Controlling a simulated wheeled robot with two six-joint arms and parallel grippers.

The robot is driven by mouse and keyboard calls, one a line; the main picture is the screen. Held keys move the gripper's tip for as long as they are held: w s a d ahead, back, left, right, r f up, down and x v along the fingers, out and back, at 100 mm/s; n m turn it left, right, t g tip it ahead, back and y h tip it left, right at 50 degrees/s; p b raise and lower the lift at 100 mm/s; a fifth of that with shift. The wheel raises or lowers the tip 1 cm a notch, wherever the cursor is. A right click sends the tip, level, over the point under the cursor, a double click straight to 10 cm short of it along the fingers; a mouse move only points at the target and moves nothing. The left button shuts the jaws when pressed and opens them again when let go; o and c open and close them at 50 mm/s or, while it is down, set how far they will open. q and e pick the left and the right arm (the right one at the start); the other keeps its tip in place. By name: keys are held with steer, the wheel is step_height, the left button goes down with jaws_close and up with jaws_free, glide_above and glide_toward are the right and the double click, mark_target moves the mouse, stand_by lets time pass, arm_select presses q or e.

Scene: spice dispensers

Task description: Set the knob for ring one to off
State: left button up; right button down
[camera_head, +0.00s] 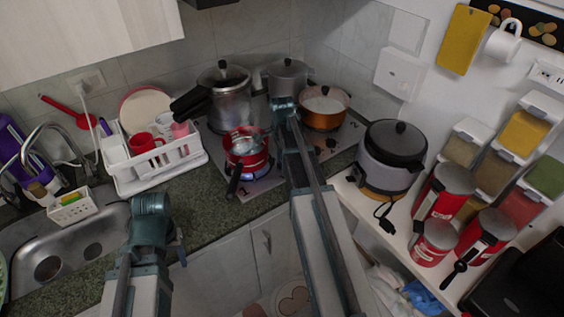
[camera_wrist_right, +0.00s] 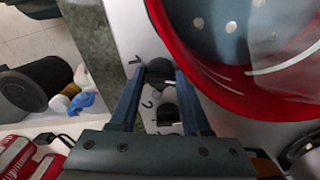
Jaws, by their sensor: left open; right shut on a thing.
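The stove (camera_head: 352,128) carries dark knobs (camera_head: 331,143) near its front right. In the right wrist view, a dark knob (camera_wrist_right: 160,72) sits between the fingertips of my right gripper (camera_wrist_right: 159,82), which is shut on it. Another dark knob (camera_wrist_right: 167,116) shows closer to the wrist. In the head view my right arm reaches over the stove, and its fingertips are hidden. A red pot (camera_head: 246,160) sits on the front ring, with a blue flame under it; a red pot rim (camera_wrist_right: 188,75) fills the right wrist view's upper right. My left gripper (camera_head: 178,247) is open, low before the counter.
A steel pressure cooker (camera_head: 231,101), a grey pot (camera_head: 285,76) and an orange pot (camera_head: 323,119) stand on the stove. A dish rack (camera_head: 160,180) stands left of it. A black-lidded cooker (camera_head: 390,165) and red canisters (camera_head: 435,243) are on the right shelf.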

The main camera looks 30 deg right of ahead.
steer(key=shift+n, duration=0.7)
steer(key=shift+c, duration=1.8)
jaws_free()
step_height(320, 180, up, 14)
steer(key=p, duration=1.3)
steer(key=shift+p, duration=0.4)
steer(key=shift+f, duration=0.1)
